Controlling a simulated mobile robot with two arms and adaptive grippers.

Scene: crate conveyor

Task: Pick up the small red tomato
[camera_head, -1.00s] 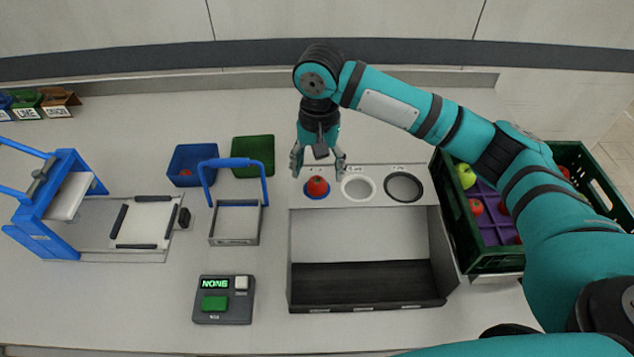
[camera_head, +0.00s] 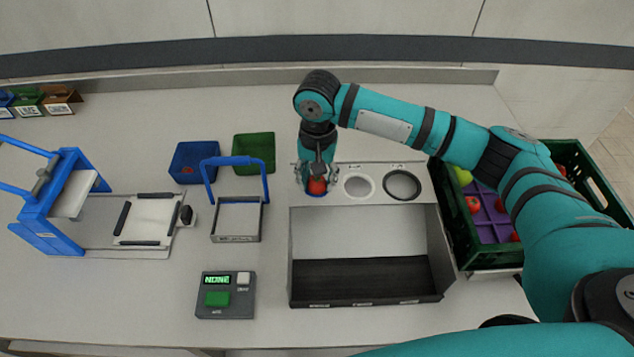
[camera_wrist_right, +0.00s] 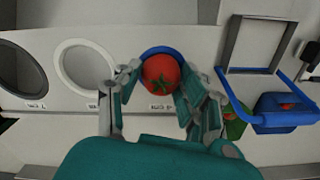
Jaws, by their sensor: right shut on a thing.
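The small red tomato (camera_head: 317,186) sits at the blue ring (camera_head: 316,195), the leftmost of three rings on the grey panel. In the right wrist view the tomato (camera_wrist_right: 161,74) shows its green stem, with the blue ring (camera_wrist_right: 160,50) behind it. My right gripper (camera_head: 317,183) is lowered over the ring and shut on the tomato. In the wrist view the fingers of my right gripper (camera_wrist_right: 160,90) stand on both sides of the tomato. Whether the tomato touches the ring is hidden. My left gripper is not in view.
A white ring (camera_head: 345,186) and a black ring (camera_head: 403,200) lie to the right. A blue bin (camera_head: 192,155) and green bin (camera_head: 254,147) stand behind left. A blue-handled basket (camera_head: 237,237) is left. A green crate (camera_head: 468,262) with fruit is at right.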

